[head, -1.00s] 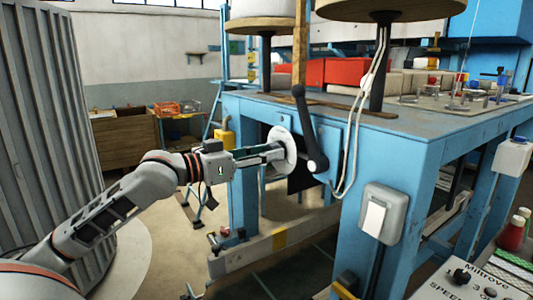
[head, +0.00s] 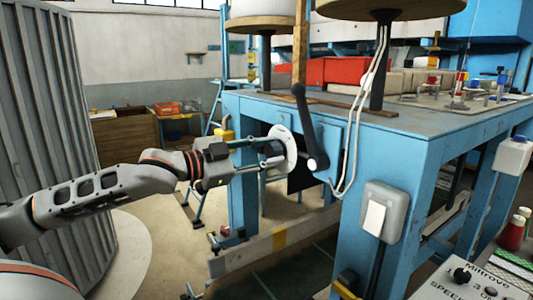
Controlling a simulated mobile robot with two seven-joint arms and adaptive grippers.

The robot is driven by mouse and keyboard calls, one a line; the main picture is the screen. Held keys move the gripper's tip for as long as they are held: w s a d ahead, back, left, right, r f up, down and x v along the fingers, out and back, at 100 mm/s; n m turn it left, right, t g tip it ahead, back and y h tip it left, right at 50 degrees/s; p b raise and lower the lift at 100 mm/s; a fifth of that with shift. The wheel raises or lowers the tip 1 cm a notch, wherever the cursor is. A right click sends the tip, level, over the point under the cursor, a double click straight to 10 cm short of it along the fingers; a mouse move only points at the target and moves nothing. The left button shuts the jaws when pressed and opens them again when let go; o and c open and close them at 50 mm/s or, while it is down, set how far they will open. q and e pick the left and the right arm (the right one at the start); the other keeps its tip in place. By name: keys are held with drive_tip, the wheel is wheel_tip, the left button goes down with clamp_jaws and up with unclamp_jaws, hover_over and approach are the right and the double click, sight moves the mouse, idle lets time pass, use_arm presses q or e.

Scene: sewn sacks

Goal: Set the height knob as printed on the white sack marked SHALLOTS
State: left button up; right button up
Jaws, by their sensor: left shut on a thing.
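My left gripper (head: 272,153) reaches in from the left and is shut at the centre of a round white dial plate (head: 290,150) on the blue machine frame. The height knob appears to be between its fingers, which mostly hide it. Any marks on the dial are too small to read. No white sack marked SHALLOTS can be made out. My right gripper is not in view.
A black crank handle (head: 305,120) stands just right of the dial. A grey switch box (head: 384,211) is on the machine's front leg. A control box marked Miltrove and SPEED (head: 488,278) is at bottom right.

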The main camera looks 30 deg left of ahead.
use_arm(q)
drive_tip(key=m, duration=0.4)
drive_tip(key=shift+m+b, duration=0.3)
drive_tip(key=shift+b, duration=0.05)
drive_tip(key=m+p, duration=0.1)
drive_tip(key=m, duration=0.4)
drive_tip(key=shift+y, duration=0.3)
drive_tip(key=m, duration=0.4)
drive_tip(key=shift+f+m, duration=0.15)
drive_tip(key=shift+m, duration=0.25)
drive_tip(key=m, duration=1)
drive_tip(key=shift+f+m+t, duration=0.1)
drive_tip(key=shift+m+t, duration=0.2)
drive_tip(key=m, duration=0.4)
drive_tip(key=shift+m, duration=0.3)
drive_tip(key=m, duration=0.9)
drive_tip(key=shift+a, duration=0.1)
drive_tip(key=shift+m, duration=0.4)
